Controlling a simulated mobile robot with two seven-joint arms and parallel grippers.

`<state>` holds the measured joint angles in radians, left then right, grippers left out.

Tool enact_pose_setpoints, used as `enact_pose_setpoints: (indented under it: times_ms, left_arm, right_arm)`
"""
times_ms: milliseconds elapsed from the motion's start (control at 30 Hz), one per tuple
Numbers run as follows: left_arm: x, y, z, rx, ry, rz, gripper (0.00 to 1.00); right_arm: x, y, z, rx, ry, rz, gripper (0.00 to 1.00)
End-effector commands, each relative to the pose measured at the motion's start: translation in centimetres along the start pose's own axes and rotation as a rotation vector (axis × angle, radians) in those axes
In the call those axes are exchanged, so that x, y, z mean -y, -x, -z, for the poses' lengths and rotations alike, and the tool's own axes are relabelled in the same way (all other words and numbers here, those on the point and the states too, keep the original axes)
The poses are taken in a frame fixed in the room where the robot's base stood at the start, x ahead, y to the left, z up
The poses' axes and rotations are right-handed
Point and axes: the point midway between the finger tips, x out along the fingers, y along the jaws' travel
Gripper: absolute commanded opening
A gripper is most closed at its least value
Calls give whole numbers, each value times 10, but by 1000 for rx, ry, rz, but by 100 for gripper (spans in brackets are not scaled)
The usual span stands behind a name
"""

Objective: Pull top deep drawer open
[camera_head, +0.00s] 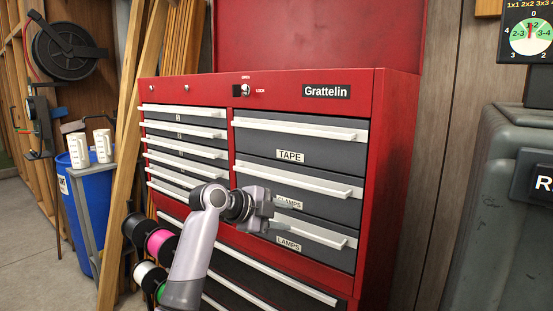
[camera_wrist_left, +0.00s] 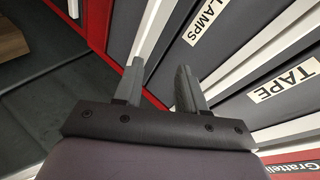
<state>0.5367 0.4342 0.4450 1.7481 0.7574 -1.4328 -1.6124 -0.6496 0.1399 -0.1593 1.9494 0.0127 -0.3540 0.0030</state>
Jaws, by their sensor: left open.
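The red tool chest (camera_head: 385,150) has a right column of grey deep drawers with white bar handles. The top one, labelled TAPE (camera_head: 330,151), looks shut, with its handle (camera_head: 300,128) along its upper edge. Its label side also shows in the left wrist view (camera_wrist_left: 262,112). My left gripper (camera_head: 286,214) is in front of the lower drawers labelled CLAMPS, below and apart from the TAPE handle. In the left wrist view its two fingers (camera_wrist_left: 158,78) are apart, and I see nothing gripped. My right gripper is not in view.
Shallow drawers (camera_head: 185,132) fill the chest's left column, and wide drawers lie below. A wooden plank (camera_head: 122,130), a blue bin (camera_head: 85,200) and several spools (camera_head: 160,243) stand at the left. A grey-green case (camera_head: 500,240) stands at the right.

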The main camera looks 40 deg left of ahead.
Motion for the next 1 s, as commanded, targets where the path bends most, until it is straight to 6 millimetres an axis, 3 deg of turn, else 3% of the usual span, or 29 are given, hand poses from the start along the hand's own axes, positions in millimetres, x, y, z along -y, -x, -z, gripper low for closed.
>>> enact_pose_setpoints:
  times_ms: [100,200,300,433,567,1000]
  left_arm:
    - [65,40,1,-85,-155,111,40]
    - [111,69,-3,-133,-255,239,40]
    - [142,94,-4,-163,-331,340,40]
    - [163,113,-6,-179,-388,416,40]
    - [172,112,-4,-186,-404,439,40]
    - [194,59,11,-183,-403,437,40]
  right_arm:
    - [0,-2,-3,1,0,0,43]
    - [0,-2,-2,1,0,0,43]
    - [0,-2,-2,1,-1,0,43]
    - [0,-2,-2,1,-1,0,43]
    - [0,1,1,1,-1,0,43]
    - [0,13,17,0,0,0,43]
